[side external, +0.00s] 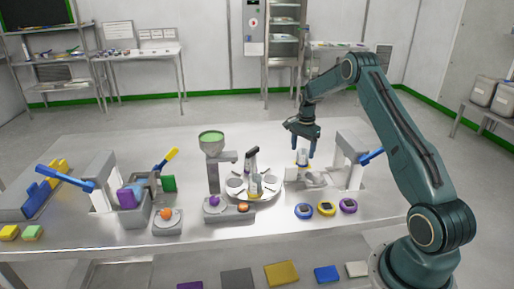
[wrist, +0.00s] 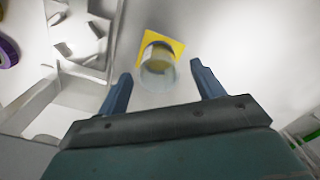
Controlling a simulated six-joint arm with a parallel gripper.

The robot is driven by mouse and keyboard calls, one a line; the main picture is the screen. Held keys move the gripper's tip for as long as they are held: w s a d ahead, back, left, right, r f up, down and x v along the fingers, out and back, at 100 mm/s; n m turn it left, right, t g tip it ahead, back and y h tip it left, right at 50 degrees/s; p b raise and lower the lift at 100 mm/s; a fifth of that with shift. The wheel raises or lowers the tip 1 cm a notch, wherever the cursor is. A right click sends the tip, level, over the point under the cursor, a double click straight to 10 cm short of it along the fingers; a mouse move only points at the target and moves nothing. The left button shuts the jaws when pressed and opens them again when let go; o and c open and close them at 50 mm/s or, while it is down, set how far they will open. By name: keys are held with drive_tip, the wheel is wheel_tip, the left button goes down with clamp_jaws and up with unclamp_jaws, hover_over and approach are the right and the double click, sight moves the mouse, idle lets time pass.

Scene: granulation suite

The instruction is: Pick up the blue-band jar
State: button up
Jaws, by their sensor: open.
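A small clear jar (wrist: 157,72) stands on a yellow square (wrist: 172,42) in the wrist view. It also shows under my gripper in the side external view (side external: 303,160); I cannot make out a blue band on it. My gripper (side external: 303,151) points down over this jar, fingers apart. In the wrist view my gripper (wrist: 161,76) has one finger on each side of the jar, with gaps showing and nothing held. Another jar (side external: 255,186), with yellow on it, stands on the round carousel (side external: 268,194).
A grey press with a blue lever (side external: 371,156) stands just right of the jar. Blue (side external: 304,211), yellow (side external: 326,209) and purple (side external: 348,206) round pieces lie in front. A funnel stand (side external: 212,172) is left of the carousel. The table behind the jar is clear.

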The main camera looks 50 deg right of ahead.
sight(303, 156)
drive_tip(key=shift+s+f, duration=0.1)
drive_tip(key=shift+f, duration=1.8)
drive_tip(key=c, duration=1.1)
